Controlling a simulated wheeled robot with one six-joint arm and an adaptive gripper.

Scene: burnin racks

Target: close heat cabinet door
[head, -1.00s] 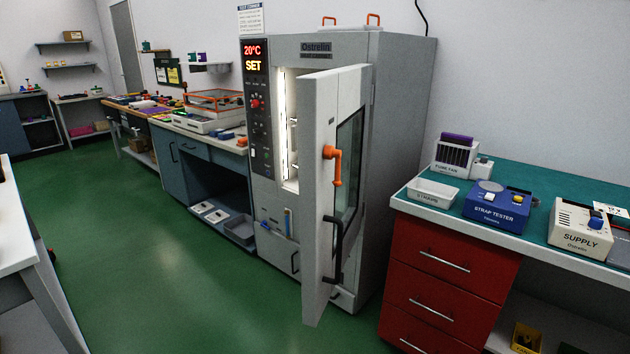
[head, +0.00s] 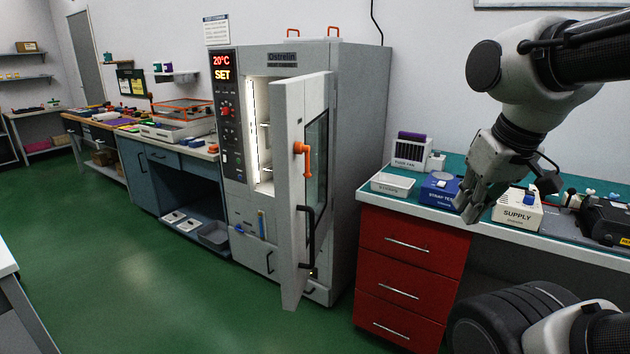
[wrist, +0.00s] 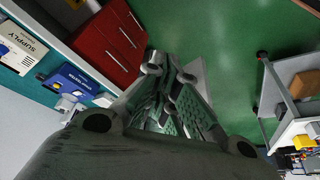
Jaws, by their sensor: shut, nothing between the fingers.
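The heat cabinet (head: 349,120) stands in the middle of the head view, grey, with a red and yellow display reading 20°C SET. Its door (head: 289,200) stands wide open, hinged on the right, swung out toward the room. The door has an orange latch handle (head: 302,150), a black pull handle (head: 307,225) and a window. The lit inside shows through the gap at its left. My gripper (head: 467,214) hangs to the right of the door, in front of the bench with the red drawers, apart from the door. It is shut and empty. The wrist view shows its fingers (wrist: 168,100) together.
The red drawer unit (head: 412,270) and its bench, with the strap tester (head: 440,188) and supply box (head: 517,210), stand right of the cabinet. A blue bench (head: 140,175) is to its left. The green floor (head: 130,270) in front is clear. A white table (head: 8,262) is at the left edge.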

